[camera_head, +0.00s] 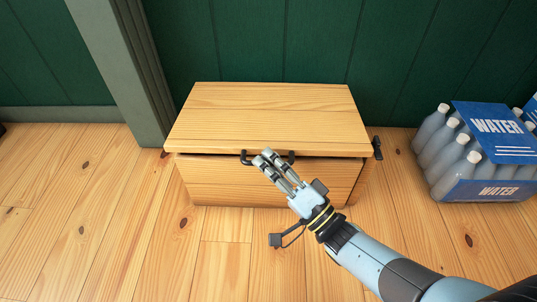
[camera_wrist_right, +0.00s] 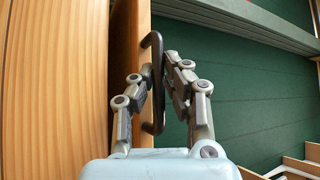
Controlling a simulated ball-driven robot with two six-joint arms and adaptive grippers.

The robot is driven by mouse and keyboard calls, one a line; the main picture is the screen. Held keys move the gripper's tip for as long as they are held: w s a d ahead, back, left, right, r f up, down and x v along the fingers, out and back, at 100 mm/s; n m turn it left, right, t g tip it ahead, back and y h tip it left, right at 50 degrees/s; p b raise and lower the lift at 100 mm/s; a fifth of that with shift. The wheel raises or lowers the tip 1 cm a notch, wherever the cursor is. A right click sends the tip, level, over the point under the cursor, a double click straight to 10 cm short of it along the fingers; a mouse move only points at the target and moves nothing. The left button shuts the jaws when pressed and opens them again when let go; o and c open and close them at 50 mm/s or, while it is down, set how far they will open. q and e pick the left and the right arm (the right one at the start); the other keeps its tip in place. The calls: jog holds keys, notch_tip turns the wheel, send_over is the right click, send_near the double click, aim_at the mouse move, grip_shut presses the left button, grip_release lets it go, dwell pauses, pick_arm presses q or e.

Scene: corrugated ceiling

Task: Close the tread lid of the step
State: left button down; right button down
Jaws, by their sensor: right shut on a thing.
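The wooden step (camera_head: 270,180) stands on the plank floor against the green wall in the head view. Its tread lid (camera_head: 268,115) lies nearly level on top, with a thin dark gap under its front edge. A dark bar handle (camera_head: 247,160) sits at the lid's front edge; it also shows in the right wrist view (camera_wrist_right: 158,70). My right gripper (camera_head: 267,158) reaches in from the lower right and is shut on the handle, its fingers on either side of the bar in the right wrist view (camera_wrist_right: 155,85). The fingers hide the handle's middle. My left gripper is not in view.
A blue-wrapped pack of water bottles (camera_head: 490,190) stands on the floor to the right. A dark bracket (camera_head: 377,147) sticks out at the lid's right side. A grey-green post (camera_head: 128,75) stands behind left.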

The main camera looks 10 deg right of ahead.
jog(key=shift+w, duration=0.15)
dwell(0.3)
jog(key=c, duration=1.7)
grip_release()
jog(key=shift+o, duration=0.2)
jog(key=v, duration=0.7)
jog(key=shift+s+f, duration=0.2)
jog(key=shift+s, duration=0.05)
jog(key=shift+d, duration=0.15)
